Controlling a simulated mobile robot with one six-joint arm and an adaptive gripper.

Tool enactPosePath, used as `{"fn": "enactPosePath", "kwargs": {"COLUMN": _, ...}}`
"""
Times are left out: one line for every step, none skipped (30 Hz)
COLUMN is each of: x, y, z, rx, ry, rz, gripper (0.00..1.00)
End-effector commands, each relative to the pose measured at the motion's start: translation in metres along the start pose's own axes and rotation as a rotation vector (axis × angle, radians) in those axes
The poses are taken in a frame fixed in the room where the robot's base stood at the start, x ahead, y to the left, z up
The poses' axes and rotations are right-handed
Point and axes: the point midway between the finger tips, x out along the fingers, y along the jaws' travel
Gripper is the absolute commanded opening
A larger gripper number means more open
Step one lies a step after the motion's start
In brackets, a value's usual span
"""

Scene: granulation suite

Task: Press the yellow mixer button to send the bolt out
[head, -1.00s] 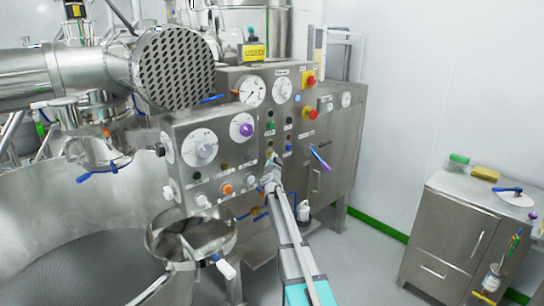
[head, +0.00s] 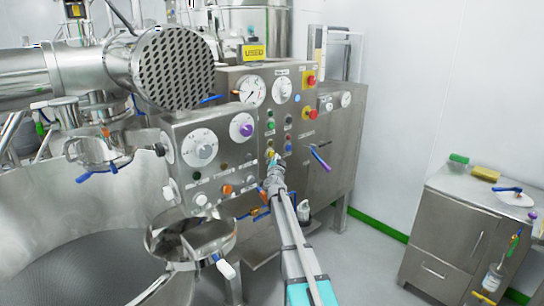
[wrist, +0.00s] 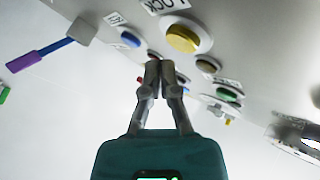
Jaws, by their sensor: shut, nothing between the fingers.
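The yellow button (wrist: 183,38) is a round dome in a pale ring on the steel panel, beside a label reading "LOCK". In the head view a small yellow spot (head: 270,154) shows just above my gripper's tip. My gripper (wrist: 153,65) is shut and empty, its two fingertips together. In the wrist view the tips appear just below and left of the yellow button; I cannot tell whether they touch the panel. In the head view my gripper (head: 273,165) is at the lower part of the panel. I cannot make out the bolt.
A blue button (wrist: 130,39) and a green button (wrist: 228,95) sit close by. A lever with a purple grip (head: 320,158) sticks out right of my gripper. A steel bowl (head: 190,243) stands lower left. A steel cabinet (head: 455,235) stands right, with clear floor between.

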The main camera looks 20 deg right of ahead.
Motion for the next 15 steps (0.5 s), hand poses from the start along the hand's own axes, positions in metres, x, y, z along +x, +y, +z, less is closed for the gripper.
{"fn": "enactPosePath", "kwargs": {"x": -0.003, "y": 0.002, "z": -0.002, "rx": 0.0, "ry": 0.0, "rz": 0.0, "gripper": 0.0}}
{"fn": "enactPosePath", "kwargs": {"x": -0.005, "y": 0.003, "z": -0.003, "rx": 0.0, "ry": 0.0, "rz": 0.0, "gripper": 0.0}}
{"fn": "enactPosePath", "kwargs": {"x": -0.007, "y": 0.004, "z": -0.004, "rx": 0.0, "ry": 0.0, "rz": 0.0, "gripper": 0.0}}
{"fn": "enactPosePath", "kwargs": {"x": -0.008, "y": 0.005, "z": -0.005, "rx": 0.0, "ry": 0.0, "rz": 0.0, "gripper": 0.0}}
{"fn": "enactPosePath", "kwargs": {"x": -0.01, "y": 0.006, "z": -0.007, "rx": 0.001, "ry": 0.0, "rz": 0.0, "gripper": 0.0}}
{"fn": "enactPosePath", "kwargs": {"x": -0.012, "y": 0.008, "z": -0.008, "rx": 0.0, "ry": 0.0, "rz": 0.001, "gripper": 0.0}}
{"fn": "enactPosePath", "kwargs": {"x": -0.013, "y": 0.009, "z": -0.009, "rx": 0.0, "ry": 0.0, "rz": 0.001, "gripper": 0.0}}
{"fn": "enactPosePath", "kwargs": {"x": -0.015, "y": 0.01, "z": -0.01, "rx": 0.0, "ry": 0.0, "rz": 0.001, "gripper": 0.0}}
{"fn": "enactPosePath", "kwargs": {"x": -0.017, "y": 0.011, "z": -0.012, "rx": 0.0, "ry": 0.001, "rz": 0.001, "gripper": 0.0}}
{"fn": "enactPosePath", "kwargs": {"x": -0.018, "y": 0.013, "z": -0.013, "rx": 0.0, "ry": 0.001, "rz": 0.001, "gripper": 0.0}}
{"fn": "enactPosePath", "kwargs": {"x": -0.02, "y": 0.014, "z": -0.014, "rx": 0.0, "ry": 0.001, "rz": 0.001, "gripper": 0.0}}
{"fn": "enactPosePath", "kwargs": {"x": -0.022, "y": 0.015, "z": -0.015, "rx": 0.0, "ry": 0.001, "rz": 0.001, "gripper": 0.0}}
{"fn": "enactPosePath", "kwargs": {"x": -0.023, "y": 0.016, "z": -0.016, "rx": 0.0, "ry": 0.001, "rz": 0.001, "gripper": 0.0}}
{"fn": "enactPosePath", "kwargs": {"x": -0.025, "y": 0.017, "z": -0.017, "rx": 0.0, "ry": 0.001, "rz": 0.001, "gripper": 0.0}}
{"fn": "enactPosePath", "kwargs": {"x": -0.026, "y": 0.018, "z": -0.019, "rx": 0.0, "ry": 0.001, "rz": 0.001, "gripper": 0.0}}
